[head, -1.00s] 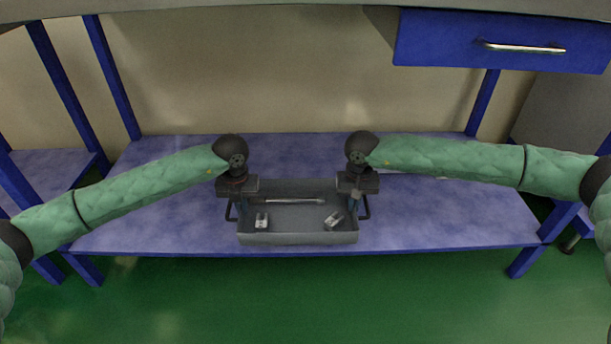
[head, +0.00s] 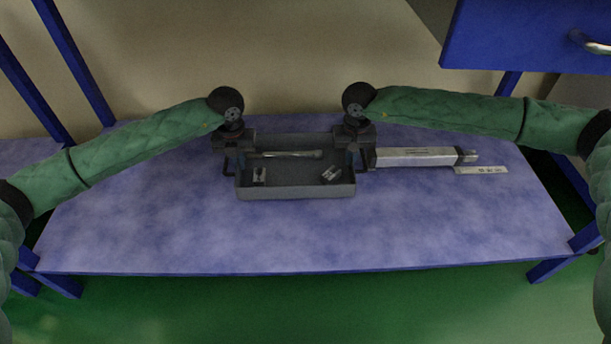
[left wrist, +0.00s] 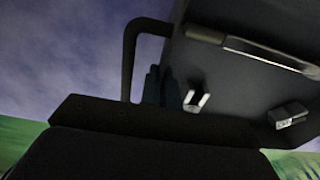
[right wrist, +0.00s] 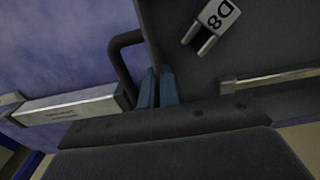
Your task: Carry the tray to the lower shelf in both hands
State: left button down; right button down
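The grey tray (head: 296,192) is above or on the purple-blue lower shelf (head: 300,235), well behind its front edge. I cannot tell whether its bottom touches the shelf. In it lie a metal rod (head: 285,154) and two small metal fork pieces (head: 259,175) (head: 331,174); one shows the mark D8 in the right wrist view (right wrist: 212,22). My left gripper (head: 240,160) is closed on the tray's left side wall, by its dark handle (left wrist: 130,60). My right gripper (head: 354,158) is closed on the right side wall, its bluish fingers (right wrist: 158,88) beside the handle.
A blue drawer (head: 530,35) hangs at upper right. Front and left of the shelf are clear.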

aim_at(241, 172)
pick_arm(q)
jog(key=shift+f, duration=0.15)
pick_arm(e)
jog(key=shift+f, duration=0.15)
